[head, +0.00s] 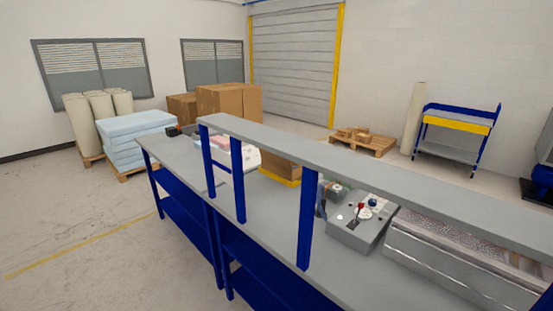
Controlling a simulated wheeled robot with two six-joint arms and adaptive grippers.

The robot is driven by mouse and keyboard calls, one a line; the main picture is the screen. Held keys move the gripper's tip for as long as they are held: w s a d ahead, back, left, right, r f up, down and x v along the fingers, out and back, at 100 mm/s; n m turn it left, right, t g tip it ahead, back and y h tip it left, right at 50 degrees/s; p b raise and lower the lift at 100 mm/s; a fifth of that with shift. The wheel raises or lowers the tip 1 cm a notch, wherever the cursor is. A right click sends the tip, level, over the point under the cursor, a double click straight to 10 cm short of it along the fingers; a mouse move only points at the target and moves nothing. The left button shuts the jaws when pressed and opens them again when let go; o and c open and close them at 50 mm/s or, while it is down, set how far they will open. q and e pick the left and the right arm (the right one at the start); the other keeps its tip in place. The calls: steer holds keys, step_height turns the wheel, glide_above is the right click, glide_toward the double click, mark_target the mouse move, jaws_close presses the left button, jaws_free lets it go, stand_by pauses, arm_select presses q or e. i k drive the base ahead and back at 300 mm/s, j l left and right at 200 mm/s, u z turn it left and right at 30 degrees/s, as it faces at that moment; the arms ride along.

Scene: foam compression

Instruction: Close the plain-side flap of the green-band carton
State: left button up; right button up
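A brown carton (278,166) with a yellow lower edge stands on the grey workbench, partly hidden behind the raised shelf and its blue post. I see no green band on it, and its flaps cannot be made out. No carton with a green band can be picked out. Neither of my grippers is in view.
The grey workbench (258,208) has blue legs and a raised grey shelf (365,163) along it. A grey control box (358,228) with a red knob and a long metallic unit (455,262) sit at the right. Large boxes (228,101) and blue foam sheets (135,142) stand behind.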

mark_target(285, 162)
steer(key=z, duration=0.35)
steer(key=i+j+z, duration=0.35)
steer(key=j+z, duration=0.15)
steer(key=j, duration=0.15)
steer(key=i+j+z, duration=0.1)
steer(key=j+z, duration=0.15)
steer(key=j, duration=0.15)
steer(key=i+j+z, duration=0.1)
steer(key=j+z, duration=0.15)
steer(key=j, duration=0.1)
